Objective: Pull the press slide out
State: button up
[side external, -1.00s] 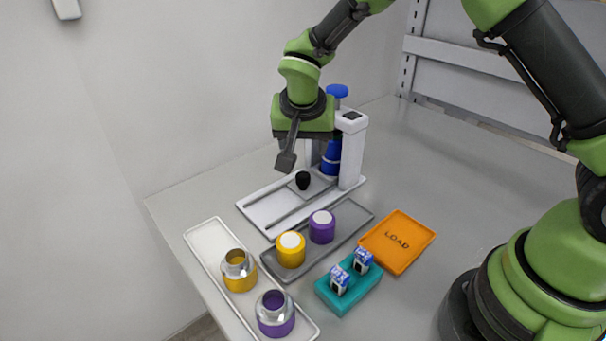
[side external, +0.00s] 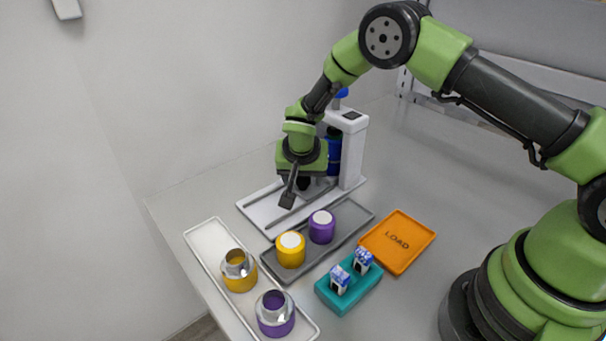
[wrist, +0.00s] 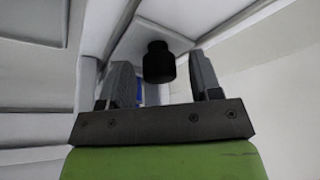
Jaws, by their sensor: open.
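The press is a white frame (side external: 352,150) with a blue ram (side external: 333,158), standing on a white base with rails (side external: 262,208). The slide is a grey plate with a black knob, mostly behind my gripper in the side view. In the wrist view the black knob (wrist: 159,62) stands between the two open fingers, with the slide plate (wrist: 150,38) beyond it. My gripper (wrist: 162,82) is open, with a gap on each side of the knob. In the side view my gripper (side external: 289,196) is low over the press base.
A grey tray (side external: 352,212) in front of the press holds a yellow jar (side external: 290,250) and a purple jar (side external: 321,228). A white tray (side external: 203,238) holds two metal-topped jars. A teal block (side external: 345,299) with small boxes and an orange LOAD tray (side external: 420,232) stand to the right.

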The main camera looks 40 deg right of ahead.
grip_shut()
jog(key=a, duration=1.1)
jog(key=shift+a, duration=0.3)
grip_release()
jog(key=v, duration=1)
